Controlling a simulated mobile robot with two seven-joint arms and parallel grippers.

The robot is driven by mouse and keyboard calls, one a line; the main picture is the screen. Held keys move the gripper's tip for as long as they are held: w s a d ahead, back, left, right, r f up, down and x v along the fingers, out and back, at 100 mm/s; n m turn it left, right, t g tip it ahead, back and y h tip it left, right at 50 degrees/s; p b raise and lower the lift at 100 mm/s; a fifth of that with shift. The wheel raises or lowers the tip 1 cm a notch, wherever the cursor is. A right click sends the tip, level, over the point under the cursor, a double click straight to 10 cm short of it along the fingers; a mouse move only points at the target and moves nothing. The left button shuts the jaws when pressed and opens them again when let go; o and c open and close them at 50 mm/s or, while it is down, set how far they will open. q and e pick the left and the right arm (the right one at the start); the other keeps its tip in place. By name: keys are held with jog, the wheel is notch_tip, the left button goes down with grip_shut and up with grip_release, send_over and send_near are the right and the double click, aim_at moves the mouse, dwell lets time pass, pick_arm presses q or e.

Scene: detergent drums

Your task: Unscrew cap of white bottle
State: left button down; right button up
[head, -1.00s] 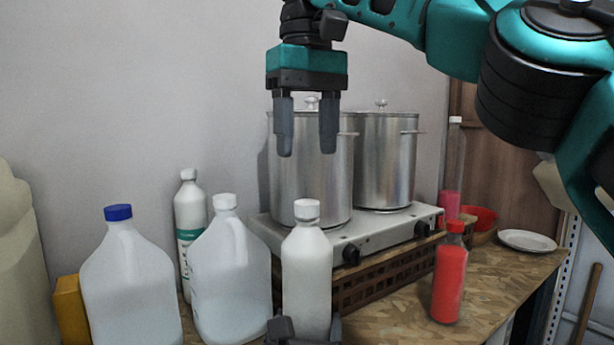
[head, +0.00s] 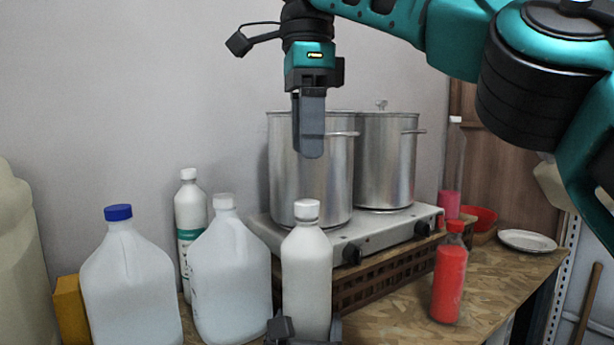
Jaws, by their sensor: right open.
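The white bottle (head: 306,270) stands upright at the front centre of the bench. Its white cap (head: 307,209) sits on its neck. My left gripper (head: 306,330) is at the bottom edge, with a dark finger on each side of the bottle's lower part, shut on it. The bottle's base is out of view. My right gripper (head: 309,150) points down, above the cap and clear of it, in front of the left pot. It is seen side-on, so one finger largely covers the other. It is open and empty.
Milky jugs (head: 128,285) (head: 229,275) and a taller white bottle (head: 190,225) stand to the left. Behind are two steel pots (head: 322,185) (head: 387,165) on a hot plate (head: 390,232). A red bottle (head: 449,280) stands right. Air around the cap is free.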

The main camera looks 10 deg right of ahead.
aim_at(308, 202)
jog(key=m, duration=0.4)
jog(key=shift+f, duration=4)
